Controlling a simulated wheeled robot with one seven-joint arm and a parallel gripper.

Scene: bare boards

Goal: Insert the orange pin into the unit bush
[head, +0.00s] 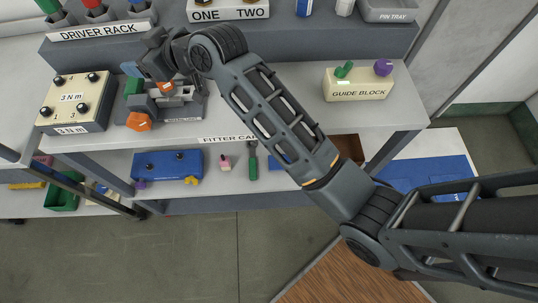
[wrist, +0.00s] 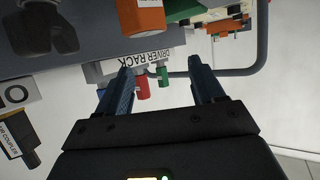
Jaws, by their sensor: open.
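My gripper (wrist: 160,72) is open, with nothing between its fingers. In the head view my gripper (head: 158,62) is over the left part of the bench, above a grey unit (head: 182,108) and partly hiding it. A faceted orange piece (head: 139,121) is at the unit's front left, and a smaller orange piece (head: 166,87) shows just below my gripper. I cannot tell whether either is the pin. An orange block (wrist: 150,15) shows at the top of the wrist view. The bush cannot be made out.
The driver rack (head: 100,28) with coloured handles stands behind my gripper. A torque box marked 3 N m (head: 75,102) is left of the unit. The guide block (head: 358,85) and the pin tray (head: 392,12) are at the right. Bench between is clear under my arm.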

